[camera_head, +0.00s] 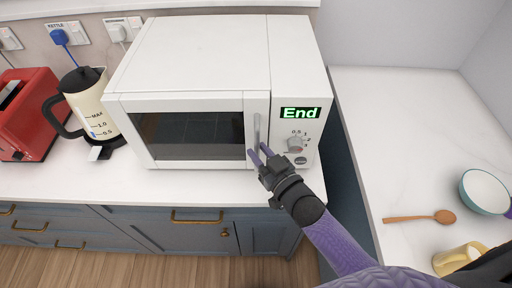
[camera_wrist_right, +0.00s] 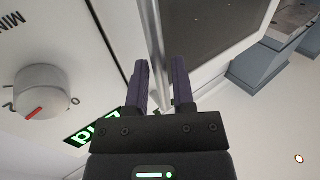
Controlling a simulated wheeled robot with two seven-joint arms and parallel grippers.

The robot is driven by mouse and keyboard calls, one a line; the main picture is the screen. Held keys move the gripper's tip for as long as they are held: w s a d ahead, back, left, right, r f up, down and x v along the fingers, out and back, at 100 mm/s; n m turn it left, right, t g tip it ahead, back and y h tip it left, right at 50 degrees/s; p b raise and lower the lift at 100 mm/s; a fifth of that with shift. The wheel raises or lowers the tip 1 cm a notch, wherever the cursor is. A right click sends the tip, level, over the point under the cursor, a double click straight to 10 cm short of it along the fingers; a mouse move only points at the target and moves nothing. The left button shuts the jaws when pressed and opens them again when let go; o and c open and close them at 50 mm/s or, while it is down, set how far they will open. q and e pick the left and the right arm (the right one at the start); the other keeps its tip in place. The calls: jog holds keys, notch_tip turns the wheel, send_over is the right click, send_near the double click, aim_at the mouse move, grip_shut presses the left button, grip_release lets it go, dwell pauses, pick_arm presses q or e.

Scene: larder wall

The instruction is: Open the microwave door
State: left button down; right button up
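The white microwave (camera_head: 195,55) stands on the counter, and its door (camera_head: 185,100) with the dark window is shut. The upright metal handle (camera_head: 257,128) is at the door's right edge. My right gripper (camera_head: 259,152) is at the lower part of the handle. In the right wrist view the handle (camera_wrist_right: 154,30) runs between the two purple fingers of the gripper (camera_wrist_right: 160,66), which stand apart on either side with small gaps. My left gripper is not in view.
The microwave's panel has a green "End" display (camera_head: 300,113) and a knob (camera_head: 295,144). A cream kettle (camera_head: 88,100) and red toaster (camera_head: 28,110) stand to the left. A wooden spoon (camera_head: 425,217), bowl (camera_head: 484,190) and yellow mug (camera_head: 457,259) are on the right counter. Counter in front of the door is clear.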

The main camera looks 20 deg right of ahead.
jog(key=shift+w+a, duration=0.25)
jog(key=shift+w, duration=0.45)
grip_shut()
dwell(1.0)
